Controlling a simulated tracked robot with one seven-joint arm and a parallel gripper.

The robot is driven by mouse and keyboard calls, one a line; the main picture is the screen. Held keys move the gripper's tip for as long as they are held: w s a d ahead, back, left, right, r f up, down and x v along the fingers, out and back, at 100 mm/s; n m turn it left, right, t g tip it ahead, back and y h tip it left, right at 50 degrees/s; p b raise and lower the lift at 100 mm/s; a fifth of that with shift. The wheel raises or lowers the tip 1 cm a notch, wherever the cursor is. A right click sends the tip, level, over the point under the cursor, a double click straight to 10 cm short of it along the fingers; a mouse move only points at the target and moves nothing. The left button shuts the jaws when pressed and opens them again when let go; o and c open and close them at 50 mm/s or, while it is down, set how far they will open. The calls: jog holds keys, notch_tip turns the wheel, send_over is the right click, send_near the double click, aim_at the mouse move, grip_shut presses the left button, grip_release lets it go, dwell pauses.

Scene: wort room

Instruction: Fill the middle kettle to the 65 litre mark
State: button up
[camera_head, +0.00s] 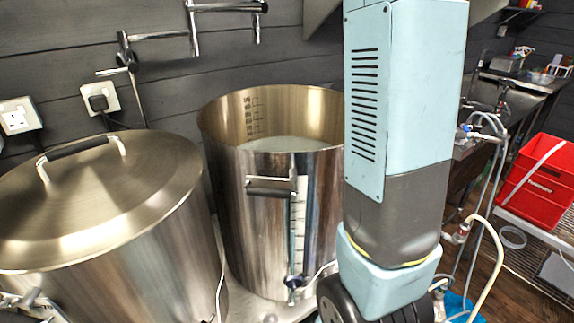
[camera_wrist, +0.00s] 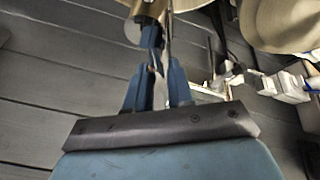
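The middle kettle (camera_head: 225,190) is an open steel pot with pale liquid (camera_head: 285,144) inside, below the rim. Dark volume marks (camera_head: 252,117) run down its inner wall; their figures are too small to read. A sight gauge (camera_head: 299,215) stands on its front. My gripper (camera_wrist: 158,48) has blue fingers close together at a metal fitting (camera_wrist: 150,8) in the wrist view. Whether they grip it is unclear. In the head view my arm hides the kettle's right side.
A lidded kettle (camera_head: 100,205) stands close at left. Wall sockets (camera_head: 18,118) are behind it. Hoses (camera_head: 490,200), a steel bench (camera_head: 535,78) and a red crate (camera_head: 540,185) are at right. Some wooden floor shows there.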

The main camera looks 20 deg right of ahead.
jog(key=o, duration=0.4)
jog(key=v, duration=1.4)
jog(key=s+f+m, duration=0.4)
jog(key=s+f, duration=1.1)
jog(key=f, duration=0.4)
jog(key=s+f+m+h, duration=0.1)
jog(key=s+f+m, duration=0.3)
jog(key=s+f, duration=1.1)
notch_tip(320, 180, down, 4)
jog(key=shift+s+d+f+t, duration=0.2)
jog(key=shift+s+t, duration=0.15)
jog(key=shift+t, duration=0.05)
